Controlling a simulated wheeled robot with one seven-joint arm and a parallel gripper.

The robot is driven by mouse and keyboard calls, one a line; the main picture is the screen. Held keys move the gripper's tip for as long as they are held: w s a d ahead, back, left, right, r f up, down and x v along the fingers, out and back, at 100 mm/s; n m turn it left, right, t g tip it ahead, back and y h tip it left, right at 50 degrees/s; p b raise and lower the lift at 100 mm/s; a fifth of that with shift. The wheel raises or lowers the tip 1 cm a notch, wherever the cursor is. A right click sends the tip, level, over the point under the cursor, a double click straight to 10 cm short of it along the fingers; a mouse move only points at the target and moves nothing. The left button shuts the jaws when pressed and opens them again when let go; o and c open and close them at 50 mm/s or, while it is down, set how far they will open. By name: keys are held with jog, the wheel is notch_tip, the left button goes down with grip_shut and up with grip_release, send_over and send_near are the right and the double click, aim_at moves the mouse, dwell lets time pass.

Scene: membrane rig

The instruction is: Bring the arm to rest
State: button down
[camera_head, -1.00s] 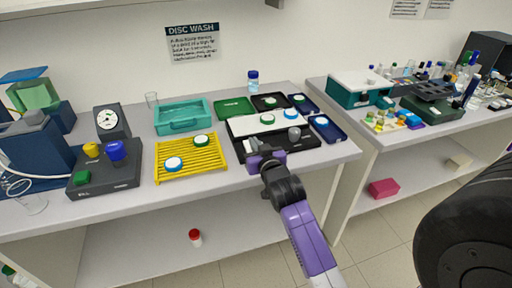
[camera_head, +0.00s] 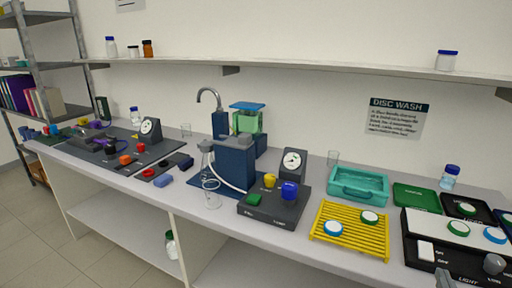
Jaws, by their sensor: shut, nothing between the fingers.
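Only the tip of my gripper (camera_head: 446,279) shows, grey and cut off by the bottom edge of the head view at the right. It is in front of the black light box (camera_head: 456,262), and its fingers are shut with nothing seen between them. The rest of my arm is out of view. I cannot tell whether the tip touches the box.
A yellow rack (camera_head: 345,238) holds a blue-rimmed disc (camera_head: 333,228) and a green-rimmed disc (camera_head: 369,217). Behind it is a teal tray (camera_head: 358,187). A dark pump base (camera_head: 272,212) with coloured knobs stands left of the rack. A long shelf (camera_head: 300,68) runs above the bench.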

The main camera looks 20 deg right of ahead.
jog(key=s+a+n+t+y, duration=0.3)
jog(key=a+n+t+y, duration=0.25)
jog(key=a, duration=1.45)
jog(key=s+a+f+n+y, duration=0.2)
jog(key=s+a+y, duration=0.1)
jog(key=s+a, duration=0.3)
jog(key=s+a+f+n+g+y, duration=0.1)
jog(key=s+a+n+y, duration=0.1)
jog(key=s+a+y, duration=0.2)
jog(key=s+a, duration=0.2)
jog(key=a, duration=0.1)
jog(key=shift+s+a+f, duration=0.2)
jog(key=shift+a+f, duration=0.05)
jog(key=shift+f, duration=0.1)
jog(key=shift+g, duration=0.25)
